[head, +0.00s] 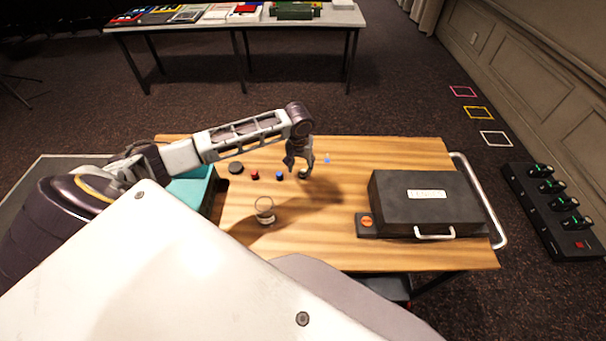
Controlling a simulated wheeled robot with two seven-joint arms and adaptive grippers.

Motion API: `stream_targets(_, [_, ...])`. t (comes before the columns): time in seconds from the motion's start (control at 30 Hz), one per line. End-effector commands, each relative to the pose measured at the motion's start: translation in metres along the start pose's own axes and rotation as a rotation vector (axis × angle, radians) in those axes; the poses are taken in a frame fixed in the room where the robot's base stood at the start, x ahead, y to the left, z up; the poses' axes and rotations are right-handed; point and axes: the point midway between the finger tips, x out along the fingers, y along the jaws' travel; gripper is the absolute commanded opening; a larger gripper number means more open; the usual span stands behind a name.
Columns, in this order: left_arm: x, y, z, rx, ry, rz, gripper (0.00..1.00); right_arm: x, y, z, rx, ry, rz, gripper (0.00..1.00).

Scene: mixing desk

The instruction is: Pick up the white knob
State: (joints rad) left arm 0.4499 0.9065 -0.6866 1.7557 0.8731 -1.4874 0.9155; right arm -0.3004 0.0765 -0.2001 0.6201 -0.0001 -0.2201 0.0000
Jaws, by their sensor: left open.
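My left gripper (299,163) points down over the wooden desk (330,245), open, with its fingers around or just above a small green-topped dark knob (304,175). I cannot tell whether it touches that knob. A blue knob (279,176) and a red knob (255,175) stand in a row to its left. A tiny pale blue-white piece (327,158) lies just right of the gripper, too small to tell whether it is the white knob. No other white knob is clearly visible. My right gripper is out of view.
A dark round disc (236,168) lies at the row's left end. A clear glass (265,211) stands nearer me. A teal bin (194,190) is at the left. A black case (425,203) with a metal handle fills the desk's right side. The desk's front middle is bare.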

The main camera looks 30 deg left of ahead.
Motion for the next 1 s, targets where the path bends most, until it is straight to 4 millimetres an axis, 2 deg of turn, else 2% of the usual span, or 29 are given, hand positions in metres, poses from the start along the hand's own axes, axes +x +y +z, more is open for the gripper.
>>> stream_targets(0.53, [0.007,0.001,-0.001,0.000,-0.001,0.000,0.49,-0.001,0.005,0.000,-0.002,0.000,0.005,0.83])
stream_targets(1.0, [0.049,0.005,-0.005,0.000,-0.001,-0.001,0.49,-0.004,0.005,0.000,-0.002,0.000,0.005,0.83])
